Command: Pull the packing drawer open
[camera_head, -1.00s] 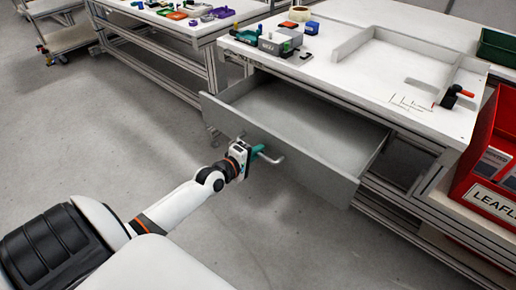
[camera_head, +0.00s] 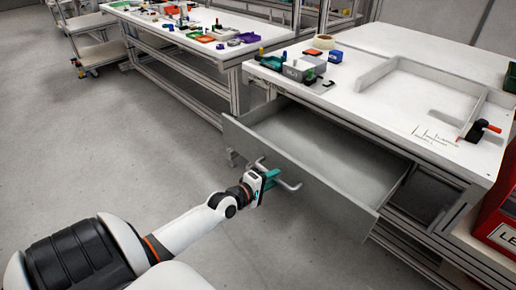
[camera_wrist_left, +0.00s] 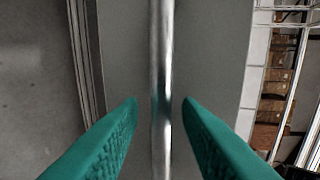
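The packing drawer (camera_head: 300,177) is a grey drawer pulled well out from under the white-topped workbench, and its empty inside shows. Its metal bar handle (camera_head: 292,186) is on the front panel; in the left wrist view the bar (camera_wrist_left: 161,60) runs straight up between the fingers. My left gripper (camera_head: 271,178) is at the handle with its teal fingers on either side of the bar. In the left wrist view the left gripper (camera_wrist_left: 160,103) is open, with a gap on each side of the bar. My right gripper is out of view.
The workbench top (camera_head: 375,110) carries a grey device (camera_head: 298,68), a tape roll (camera_head: 323,41) and a raised frame. A red leaflet box (camera_head: 497,225) stands at the right edge. A second table (camera_head: 190,35) is behind left. The floor left of the drawer is clear.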

